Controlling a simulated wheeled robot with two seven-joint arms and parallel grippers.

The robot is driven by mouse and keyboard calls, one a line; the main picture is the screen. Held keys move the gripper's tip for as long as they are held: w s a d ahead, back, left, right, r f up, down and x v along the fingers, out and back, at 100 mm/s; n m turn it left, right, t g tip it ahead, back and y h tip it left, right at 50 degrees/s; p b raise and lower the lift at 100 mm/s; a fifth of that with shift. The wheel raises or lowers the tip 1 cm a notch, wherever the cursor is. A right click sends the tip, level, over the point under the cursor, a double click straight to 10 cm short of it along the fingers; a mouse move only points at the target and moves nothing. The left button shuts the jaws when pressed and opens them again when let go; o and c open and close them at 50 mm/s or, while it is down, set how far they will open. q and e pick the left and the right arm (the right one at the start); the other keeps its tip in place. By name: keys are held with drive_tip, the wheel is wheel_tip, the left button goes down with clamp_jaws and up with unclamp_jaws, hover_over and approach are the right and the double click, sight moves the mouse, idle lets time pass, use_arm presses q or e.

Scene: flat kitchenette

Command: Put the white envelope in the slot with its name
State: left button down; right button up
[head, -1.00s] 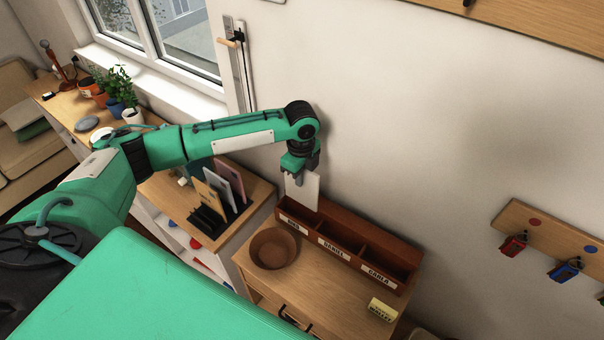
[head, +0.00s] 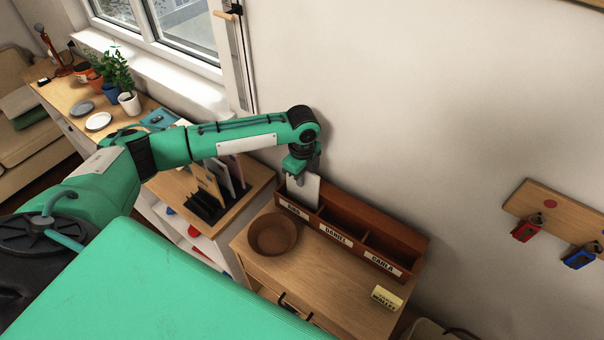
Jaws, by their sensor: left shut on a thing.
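My left gripper (head: 299,178) is shut on the white envelope (head: 305,191) and holds it upright. The envelope is at the leftmost compartment of the brown slot box (head: 372,268), its lower edge hidden behind the front wall. I cannot tell whether it touches the bottom. The box has three labelled compartments: the left label (head: 293,209) is too small to read surely, the middle label (head: 336,234) reads DANIEL and the right label (head: 385,264) reads CARLA. The other two compartments look empty. No name can be read on the envelope. My right gripper is not in view.
A brown bowl (head: 273,236) stands before the box on the wooden cabinet, and a yellow WALLET sign (head: 386,298) at its right. A black rack (head: 205,208) with several upright envelopes is to the left. Hooks with keys (head: 526,230) hang on the wall.

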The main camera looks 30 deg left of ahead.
use_arm(q)
drive_tip(key=c, duration=1.5)
unclamp_jaws()
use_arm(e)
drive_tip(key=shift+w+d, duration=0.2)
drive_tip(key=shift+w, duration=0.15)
